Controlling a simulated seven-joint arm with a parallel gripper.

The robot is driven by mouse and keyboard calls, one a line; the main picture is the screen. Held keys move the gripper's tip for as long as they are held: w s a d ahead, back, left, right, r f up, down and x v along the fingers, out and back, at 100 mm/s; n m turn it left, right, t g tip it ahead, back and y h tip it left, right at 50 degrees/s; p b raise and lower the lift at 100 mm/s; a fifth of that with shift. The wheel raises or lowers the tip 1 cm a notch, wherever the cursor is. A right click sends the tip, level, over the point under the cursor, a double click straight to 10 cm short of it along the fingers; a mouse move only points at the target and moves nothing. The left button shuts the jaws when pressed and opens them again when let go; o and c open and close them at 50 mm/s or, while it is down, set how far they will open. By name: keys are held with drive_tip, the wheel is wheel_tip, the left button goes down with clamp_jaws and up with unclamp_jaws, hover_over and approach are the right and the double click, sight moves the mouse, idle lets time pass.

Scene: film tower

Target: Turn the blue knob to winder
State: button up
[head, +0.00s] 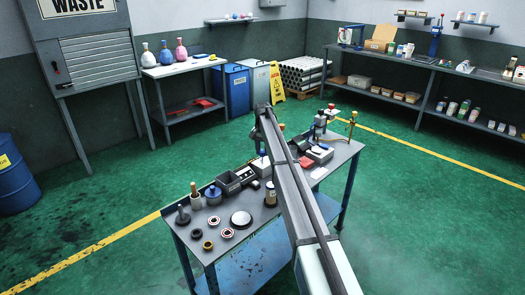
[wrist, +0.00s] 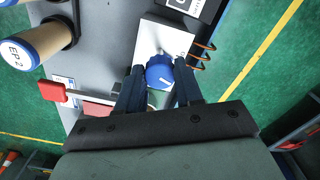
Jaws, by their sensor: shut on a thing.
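The blue knob (wrist: 159,75) sits on a white plate (wrist: 172,40) in the wrist view, with a short white mark on its face toward the lower right. My gripper (wrist: 159,69) is shut on the knob, one dark finger on each side of it. The legends around the knob cannot be read, so I cannot tell which setting it points at. In the head view my arm reaches across the bench, and the knob and my fingertips cannot be made out there.
In the wrist view, a tan cylinder marked "EP 2" (wrist: 38,42) and a red-ended part (wrist: 52,90) are left of the plate, and copper-coloured loops (wrist: 204,54) are at its right edge. The bench (head: 188,225) holds several small parts at its near left.

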sight(263, 151)
drive_tip(key=shift+m, duration=2.1)
drive_tip(key=o, duration=1)
drive_tip(key=shift+o, duration=0.2)
wheel_tip(263, 151, up, 14)
drive_tip(key=shift+f, duration=0.1)
